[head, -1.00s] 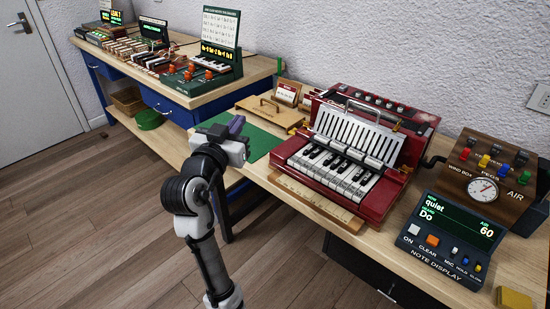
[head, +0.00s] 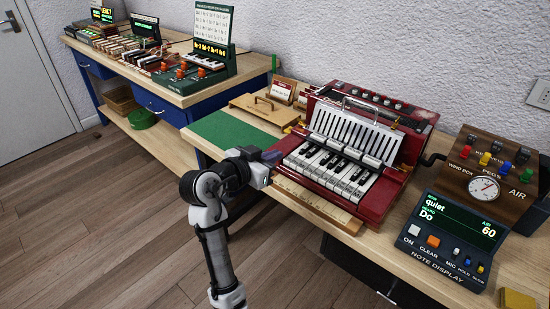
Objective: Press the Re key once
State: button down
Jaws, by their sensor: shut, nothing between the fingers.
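The red harmonium-like instrument (head: 390,190) stands on the wooden bench, with its row of white and black keys (head: 335,173) facing me. The white keys carry small marks too small to read, so I cannot tell which one is Re. My gripper (head: 271,157) is shut and empty, its dark tips close to the left end of the keyboard. I cannot tell whether the tips touch the instrument. No key looks clearly pressed. The note display (head: 458,228) reads "quiet", "Do" and "AIR 60".
A wooden wind box (head: 490,180) with coloured pegs and a dial stands at right. A green mat (head: 228,135) and a wooden board with a handle (head: 262,106) lie left of the instrument. A blue bench (head: 165,85) with small devices stands at the back left.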

jog(key=p, duration=0.2)
send_over(290, 171)
jog(key=f, duration=0.2)
notch_tip(290, 171, down, 3)
jog(key=shift+f, duration=0.45)
jog(key=shift+f, duration=0.15)
